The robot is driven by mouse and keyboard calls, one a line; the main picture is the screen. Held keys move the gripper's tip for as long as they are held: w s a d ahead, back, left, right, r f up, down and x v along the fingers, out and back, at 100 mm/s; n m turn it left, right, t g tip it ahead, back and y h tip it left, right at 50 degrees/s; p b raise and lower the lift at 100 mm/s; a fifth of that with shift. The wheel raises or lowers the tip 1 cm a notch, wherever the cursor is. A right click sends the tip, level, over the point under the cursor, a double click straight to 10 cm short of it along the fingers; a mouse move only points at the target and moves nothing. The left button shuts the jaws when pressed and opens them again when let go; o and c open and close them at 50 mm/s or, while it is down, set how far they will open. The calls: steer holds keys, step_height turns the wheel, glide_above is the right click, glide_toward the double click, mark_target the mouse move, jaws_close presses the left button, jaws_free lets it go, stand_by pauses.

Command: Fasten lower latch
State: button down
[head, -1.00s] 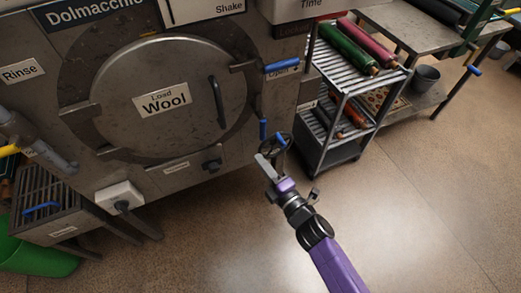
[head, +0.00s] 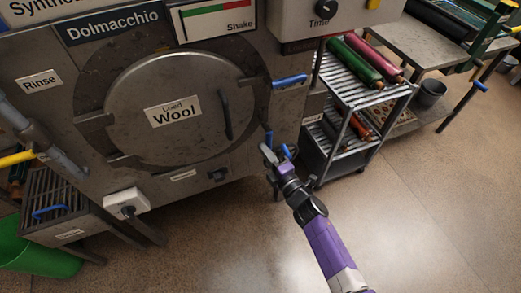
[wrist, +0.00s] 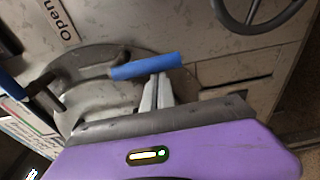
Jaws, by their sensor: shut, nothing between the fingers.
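The lower latch's blue handle (head: 268,140) is at the lower right of the round drum door (head: 165,110), pointing roughly up and down in the head view. In the wrist view the same blue handle (wrist: 147,66) lies across the picture on a dark metal arm. My gripper (head: 266,150) is just below this handle. In the wrist view my gripper's fingertips (wrist: 158,78) are together, empty, and close against the handle's lower side; I cannot tell whether they touch it. The upper latch's blue handle (head: 289,81) sticks out to the right of the door.
A wire cart (head: 345,100) with rolled rugs stands to the right. The floor (head: 400,210) in front is clear.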

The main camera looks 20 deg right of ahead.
steer(key=shift+d+f+n, duration=0.15)
steer(key=shift+d+n, duration=0.25)
steer(key=shift+n, duration=0.2)
stand_by(0.3)
steer(key=d+r+n+h+p, duration=0.1)
steer(key=d+r+n, duration=0.1)
steer(key=d+n, duration=0.2)
steer(key=d+r+n+g+h+p, duration=0.1)
steer(key=d+r+n, duration=0.1)
steer(key=n, duration=0.9)
steer(key=shift+d+r+n+h, duration=0.25)
steer(key=shift+d+n+h, duration=0.05)
steer(key=shift+d, duration=0.55)
step_height(320, 180, down, 5)
steer(key=b, duration=0.4)
steer(key=s+r+p, duration=0.1)
steer(key=s+r, duration=0.1)
steer(key=s, duration=0.7)
steer(key=shift+r, duration=0.2)
